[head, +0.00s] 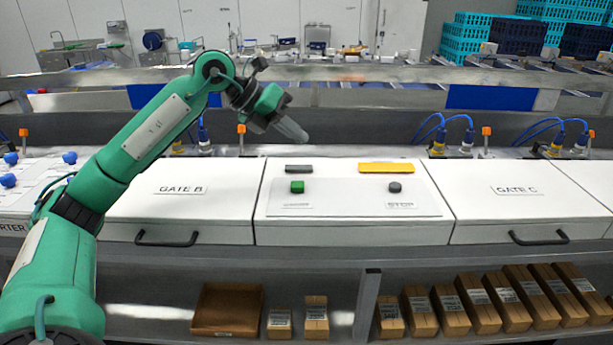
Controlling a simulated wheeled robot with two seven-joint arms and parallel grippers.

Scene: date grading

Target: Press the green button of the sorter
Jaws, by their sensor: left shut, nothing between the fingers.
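The green button (297,187) is a small green block on the white control panel (345,210) of the sorter, in the middle of the head view. A dark grey stop button (395,187) sits to its right on the same panel. My left gripper (304,138) is shut and empty. It shows above and behind the green button in the picture, apart from it, with its fingers pointing down to the right. My right gripper is not in view.
A dark bar (299,168) and an orange bar (386,168) lie along the panel's back. Gate B (180,215) and Gate C (520,212) covers with black handles flank it. Cardboard boxes (421,315) stand on the shelf below. Blue hoses rise behind.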

